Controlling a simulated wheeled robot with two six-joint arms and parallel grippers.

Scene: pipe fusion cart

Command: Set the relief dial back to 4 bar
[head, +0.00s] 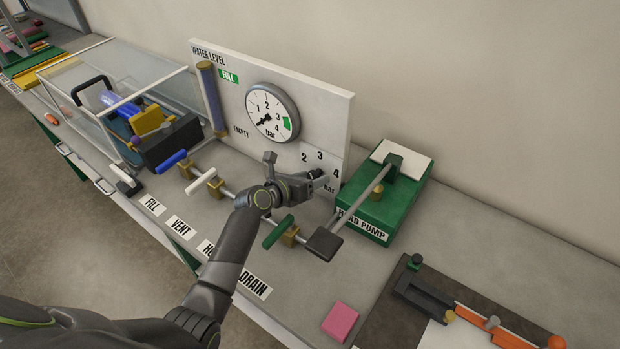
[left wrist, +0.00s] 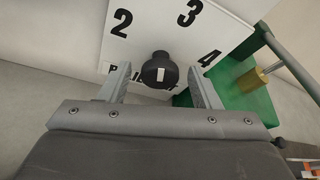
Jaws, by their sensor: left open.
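The relief dial is a dark round knob (left wrist: 160,72) with a white mark, on a white panel (left wrist: 165,22) with the numbers 2, 3 and 4 around it. Which number the mark points at I cannot tell. My left gripper (left wrist: 161,82) is open, with one finger on each side of the knob and gaps visible between. In the head view my left gripper (head: 312,186) is at the panel's lower right and hides most of the dial; the 4 shows just right of it. My right gripper is not in view.
The green hydro pump (head: 375,212) with its lever (head: 365,190) stands close right of the dial. Valves with green (head: 277,232) and blue (head: 171,161) handles line the bench front. The gauge (head: 272,112) needle points low left. A pink block (head: 340,321) lies in front.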

